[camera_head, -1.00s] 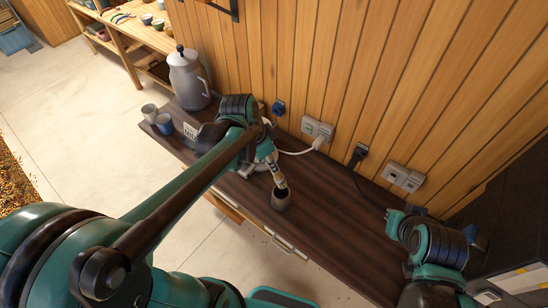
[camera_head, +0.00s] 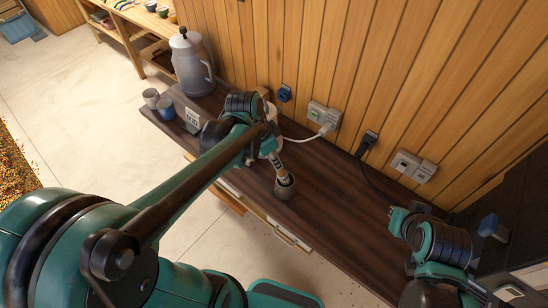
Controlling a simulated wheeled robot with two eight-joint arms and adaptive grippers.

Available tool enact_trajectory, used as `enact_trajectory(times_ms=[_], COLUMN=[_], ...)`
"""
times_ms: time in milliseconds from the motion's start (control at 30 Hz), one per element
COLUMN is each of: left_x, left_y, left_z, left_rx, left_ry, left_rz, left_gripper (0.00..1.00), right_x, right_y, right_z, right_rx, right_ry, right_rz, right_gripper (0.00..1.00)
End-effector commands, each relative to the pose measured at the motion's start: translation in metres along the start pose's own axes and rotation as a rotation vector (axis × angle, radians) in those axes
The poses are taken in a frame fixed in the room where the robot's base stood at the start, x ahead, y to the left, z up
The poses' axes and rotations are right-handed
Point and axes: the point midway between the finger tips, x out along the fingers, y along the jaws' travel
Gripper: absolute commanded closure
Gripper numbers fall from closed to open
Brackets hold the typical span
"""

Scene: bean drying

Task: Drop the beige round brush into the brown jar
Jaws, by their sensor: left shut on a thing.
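The brown jar (camera_head: 284,191) stands upright on the dark wooden counter, near its front edge. My left gripper (camera_head: 280,172) is directly above the jar, pointing down at its mouth. It is shut on the beige round brush, which is mostly hidden by the fingers and the jar rim. The lower tip is at or inside the jar opening; its exact depth cannot be told.
A grey jug (camera_head: 190,65) and two cups (camera_head: 164,108) stand at the counter's left end, beside a small sign (camera_head: 192,119). Sockets (camera_head: 323,116) and a white cable line the wooden wall behind. The counter (camera_head: 345,215) right of the jar is clear.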

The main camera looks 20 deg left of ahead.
Motion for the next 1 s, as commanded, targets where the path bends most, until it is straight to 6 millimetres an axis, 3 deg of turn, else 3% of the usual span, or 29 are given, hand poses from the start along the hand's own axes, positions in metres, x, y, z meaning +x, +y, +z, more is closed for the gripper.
enact_trajectory(times_ms=[133,633,1000], left_x=[0.01,0.013,0.031], left_y=[0.0,-0.001,-0.001], left_z=[0.003,0.003,0.009], left_rx=[0.0,0.0,0.0], left_ry=[0.0,0.0,0.0], left_rz=[0.0,0.0,0.0], left_gripper=[1.0,1.0,1.0], right_x=[0.007,0.009,0.022], right_y=[0.0,0.0,0.0], right_z=[0.005,0.006,0.016], right_rx=[0.0,0.0,0.0], right_ry=[0.0,0.0,0.0], right_rz=[0.0,0.0,0.0], right_gripper=[1.0,1.0,1.0])
